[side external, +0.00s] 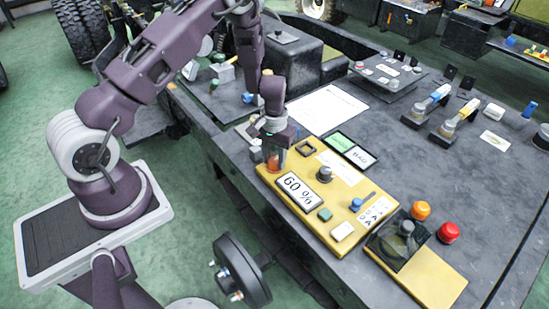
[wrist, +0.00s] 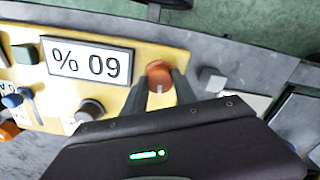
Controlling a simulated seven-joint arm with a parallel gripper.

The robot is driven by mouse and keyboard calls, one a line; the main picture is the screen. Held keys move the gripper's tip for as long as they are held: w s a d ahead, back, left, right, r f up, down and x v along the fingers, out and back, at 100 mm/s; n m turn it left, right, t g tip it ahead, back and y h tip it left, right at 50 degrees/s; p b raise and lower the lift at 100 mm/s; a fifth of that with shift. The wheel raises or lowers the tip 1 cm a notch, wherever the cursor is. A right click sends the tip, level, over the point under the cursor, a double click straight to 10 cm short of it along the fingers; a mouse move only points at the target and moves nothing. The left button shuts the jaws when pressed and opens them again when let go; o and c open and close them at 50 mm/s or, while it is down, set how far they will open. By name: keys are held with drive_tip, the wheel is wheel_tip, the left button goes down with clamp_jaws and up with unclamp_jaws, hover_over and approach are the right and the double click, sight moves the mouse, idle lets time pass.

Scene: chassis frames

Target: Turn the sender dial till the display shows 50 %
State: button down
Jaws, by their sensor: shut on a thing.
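The display (side external: 297,191) on the yellow panel (side external: 340,245) reads 60 %. In the wrist view the same display (wrist: 87,62) appears upside down. An orange dial (wrist: 158,72), with a pale mark on its face, sits beside the display at the panel's end. My gripper (side external: 272,158) reaches down over this dial and largely hides it in the side view. In the wrist view my gripper's two dark fingers (wrist: 161,90) stand on either side of the dial, shut on it. No label for the dial is readable.
A dark knob (side external: 324,174), a green button (side external: 324,214), a white button (side external: 342,231) and a blue-topped lever (side external: 356,204) share the panel. A clear cover (side external: 398,240) stands farther right, near orange (side external: 421,210) and red (side external: 448,232) buttons. A small grey block (wrist: 211,80) stands close beside my gripper.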

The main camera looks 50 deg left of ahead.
drive_tip(key=n, duration=0.6)
idle(0.6)
drive_tip(key=c, duration=1.3)
unclamp_jaws()
drive_tip(key=shift+o, duration=0.2)
drive_tip(key=shift+r, duration=0.1)
